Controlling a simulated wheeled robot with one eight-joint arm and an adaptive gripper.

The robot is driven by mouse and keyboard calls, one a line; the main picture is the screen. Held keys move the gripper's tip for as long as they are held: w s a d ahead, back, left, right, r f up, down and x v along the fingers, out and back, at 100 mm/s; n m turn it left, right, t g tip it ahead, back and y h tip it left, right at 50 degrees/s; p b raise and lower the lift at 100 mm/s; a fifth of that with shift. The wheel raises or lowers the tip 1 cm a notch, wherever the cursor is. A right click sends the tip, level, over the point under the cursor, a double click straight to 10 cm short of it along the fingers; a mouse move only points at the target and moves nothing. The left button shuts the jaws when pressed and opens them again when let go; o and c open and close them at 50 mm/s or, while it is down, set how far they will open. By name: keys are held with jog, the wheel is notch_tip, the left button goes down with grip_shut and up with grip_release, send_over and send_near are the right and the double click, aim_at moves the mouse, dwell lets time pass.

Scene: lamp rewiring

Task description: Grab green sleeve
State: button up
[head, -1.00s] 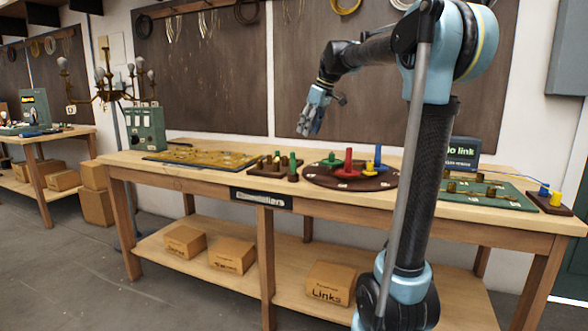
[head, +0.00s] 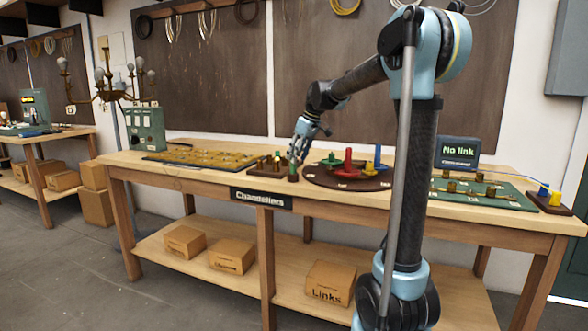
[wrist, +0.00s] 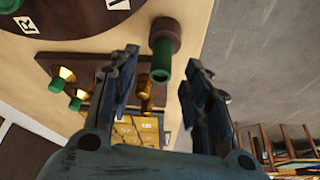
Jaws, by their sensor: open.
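A green sleeve (wrist: 162,58) stands on a round brown foot in the wrist view, ahead of and between my finger ends. In the head view the green sleeve (head: 293,169) shows at the right end of a small dark wooden rack (head: 258,170). My gripper (head: 297,157) points down just above it. In the wrist view my gripper (wrist: 158,72) is open, with one finger on each side of the sleeve's line and nothing held. I cannot tell whether the fingertips have reached the sleeve's height.
Brass pieces with green ends (wrist: 62,78) stand on the rack nearby. A round dark board (head: 318,178) with green, red, blue and yellow parts lies to the right. A yellow board (head: 200,154) lies left. A screen (head: 458,151) reads "No link".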

aim_at(294, 169)
jog(key=shift+x, duration=2.55)
jog(key=shift+s, duration=0.1)
jog(key=c, duration=0.9)
